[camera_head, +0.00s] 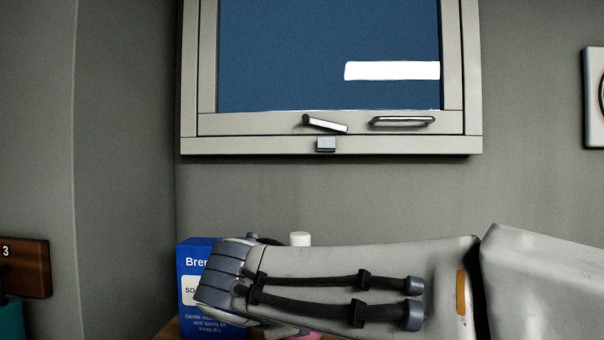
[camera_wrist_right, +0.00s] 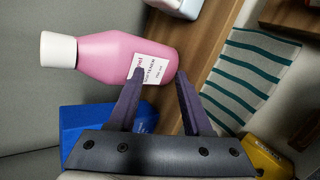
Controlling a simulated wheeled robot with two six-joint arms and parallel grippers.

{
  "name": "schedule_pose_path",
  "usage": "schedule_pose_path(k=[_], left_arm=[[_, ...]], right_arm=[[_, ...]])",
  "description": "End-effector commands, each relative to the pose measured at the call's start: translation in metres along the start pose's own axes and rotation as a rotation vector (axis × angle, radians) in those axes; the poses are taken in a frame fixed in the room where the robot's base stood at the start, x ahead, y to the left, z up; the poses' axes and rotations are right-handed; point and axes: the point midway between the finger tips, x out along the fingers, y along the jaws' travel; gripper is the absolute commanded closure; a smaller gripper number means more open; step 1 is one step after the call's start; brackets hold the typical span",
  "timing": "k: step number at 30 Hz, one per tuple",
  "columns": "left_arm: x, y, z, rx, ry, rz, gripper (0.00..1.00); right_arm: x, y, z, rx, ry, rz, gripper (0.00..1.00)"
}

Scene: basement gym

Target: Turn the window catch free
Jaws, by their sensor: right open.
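The window catch (camera_head: 325,124) is a short light lever with a dark knob at its left end, on the bottom rail of the window (camera_head: 290,60). It slopes slightly down to the right, just above a small grey block (camera_head: 326,145) on the lower frame. My right gripper shows in the right wrist view (camera_wrist_right: 161,75), open, with a pink bottle (camera_wrist_right: 110,58) in front of its fingertips. I cannot tell whether they touch. In the head view my right arm lies low, well below the catch, and its fingers are hidden. My left gripper is not in view.
A bar handle (camera_head: 402,121) sits right of the catch. A blue box (camera_head: 188,258) and the bottle's white cap (camera_head: 300,239) show by my right arm. The wall below the window is clear.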

Motion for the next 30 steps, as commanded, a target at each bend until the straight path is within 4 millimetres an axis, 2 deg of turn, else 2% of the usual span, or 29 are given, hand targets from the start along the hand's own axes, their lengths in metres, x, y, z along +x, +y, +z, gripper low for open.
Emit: schedule_pose_path(k=[1, 3, 6, 9, 10, 12, 14, 18, 22, 30], left_arm=[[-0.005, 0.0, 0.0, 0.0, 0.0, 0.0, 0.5], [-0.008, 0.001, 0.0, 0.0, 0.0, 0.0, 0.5], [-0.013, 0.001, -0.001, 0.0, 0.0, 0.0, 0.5], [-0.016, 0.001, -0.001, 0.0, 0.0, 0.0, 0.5], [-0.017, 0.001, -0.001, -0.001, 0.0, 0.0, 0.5], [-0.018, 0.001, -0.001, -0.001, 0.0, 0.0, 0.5], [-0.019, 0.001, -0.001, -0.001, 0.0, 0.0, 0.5], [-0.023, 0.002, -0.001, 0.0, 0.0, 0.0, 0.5], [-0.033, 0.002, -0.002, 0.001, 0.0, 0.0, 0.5], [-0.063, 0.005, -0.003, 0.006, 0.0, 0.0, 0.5]], right_arm=[[-0.012, 0.043, 0.003, -0.056, -0.041, 0.103, 0.5], [-0.029, 0.093, 0.011, -0.127, -0.112, 0.237, 0.5], [-0.062, 0.158, 0.024, -0.204, -0.233, 0.41, 0.5], [-0.1, 0.209, 0.04, -0.252, -0.366, 0.552, 0.5], [-0.11, 0.22, 0.043, -0.261, -0.4, 0.584, 0.5], [-0.129, 0.239, 0.051, -0.274, -0.466, 0.641, 0.5], [-0.141, 0.249, 0.055, -0.282, -0.504, 0.671, 0.5], [-0.149, 0.261, 0.06, -0.288, -0.542, 0.699, 0.5], [-0.14, 0.274, 0.068, -0.288, -0.544, 0.698, 0.5], [-0.108, 0.309, 0.087, -0.289, -0.542, 0.696, 0.5]])
